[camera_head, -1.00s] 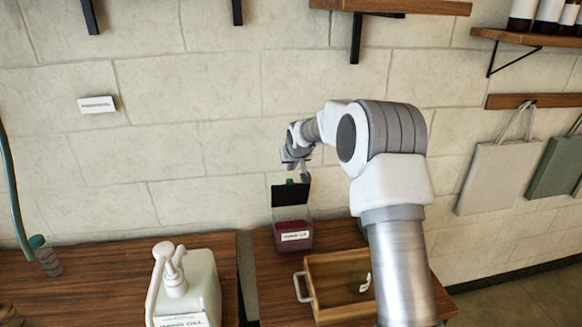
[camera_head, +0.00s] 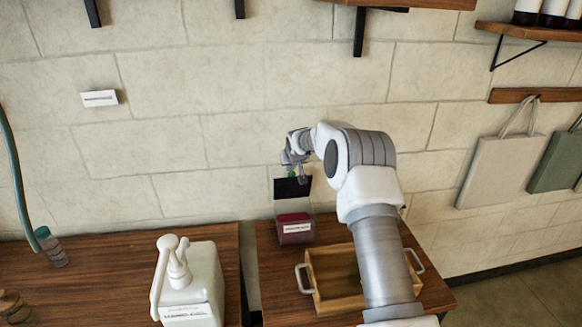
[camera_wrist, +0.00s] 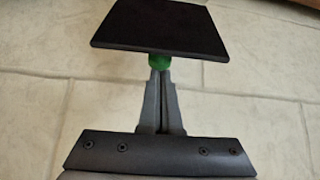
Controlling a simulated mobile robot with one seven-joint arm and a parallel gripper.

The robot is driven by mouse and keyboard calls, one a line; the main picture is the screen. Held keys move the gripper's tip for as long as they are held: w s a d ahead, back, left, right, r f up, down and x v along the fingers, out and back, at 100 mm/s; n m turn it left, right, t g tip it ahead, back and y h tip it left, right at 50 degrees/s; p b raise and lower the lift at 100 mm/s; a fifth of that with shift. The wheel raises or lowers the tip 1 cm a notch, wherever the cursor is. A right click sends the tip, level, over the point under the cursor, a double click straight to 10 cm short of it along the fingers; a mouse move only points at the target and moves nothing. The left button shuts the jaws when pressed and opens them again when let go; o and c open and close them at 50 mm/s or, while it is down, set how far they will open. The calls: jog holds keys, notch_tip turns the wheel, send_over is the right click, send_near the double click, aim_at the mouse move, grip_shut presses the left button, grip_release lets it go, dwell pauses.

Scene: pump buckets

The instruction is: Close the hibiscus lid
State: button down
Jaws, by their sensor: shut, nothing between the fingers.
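A clear container with dark red contents (camera_head: 294,229) and a small white label stands at the back of the right-hand table. The label is too small to read. Its black lid (camera_head: 292,188) is raised open above it, near the wall. In the wrist view the lid (camera_wrist: 160,28) is a dark flat panel with a green knob (camera_wrist: 160,62) on the side toward my gripper. My gripper (camera_wrist: 160,72) is shut and empty, its fingertips right at the knob; I cannot tell whether they touch.
A wooden tray (camera_head: 326,308) with metal handles sits in front of the container, partly hidden by my arm. A white pump bottle (camera_head: 203,283) stands on the left table (camera_head: 110,292), across a gap. The stone wall (camera_head: 230,140) is close behind the container.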

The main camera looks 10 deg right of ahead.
jog(key=shift+s+f+b, duration=0.15)
jog(key=shift+s+b, duration=0.05)
jog(key=shift+b, duration=0.8)
jog(key=shift+s+t+b, duration=0.15)
jog(key=shift+t+b, duration=0.15)
jog(key=shift+b, duration=0.1)
